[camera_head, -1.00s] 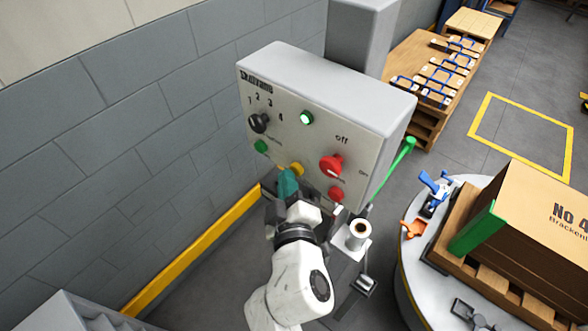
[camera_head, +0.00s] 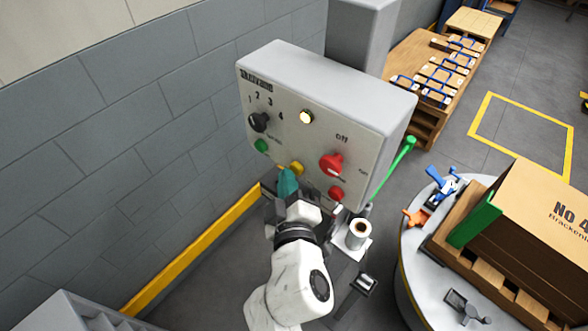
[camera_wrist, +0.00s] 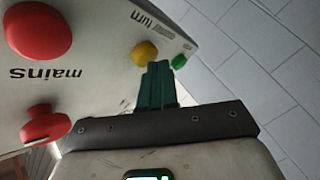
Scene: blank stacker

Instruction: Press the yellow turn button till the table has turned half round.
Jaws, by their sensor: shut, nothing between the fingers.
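The yellow turn button (camera_head: 297,169) sits low on the grey control box (camera_head: 330,90). It also shows in the wrist view (camera_wrist: 143,52), beside the word "turn". My gripper (camera_head: 287,172) is shut and empty, its green fingertips at the button; they also show in the wrist view (camera_wrist: 158,66), overlapping the button's edge. Whether they touch it is hard to tell. The round turntable (camera_head: 408,262) stands at the right, bearing a pallet (camera_head: 465,238) and a large brown carton (camera_head: 525,205) with a green corner piece.
Close to the yellow button are a green button (camera_head: 261,146), a black selector (camera_head: 258,122), a red switch (camera_head: 331,165) and a red button (camera_head: 336,194). A block wall (camera_head: 110,130) stands at the left. A stand with a roll (camera_head: 358,232) is right of my arm.

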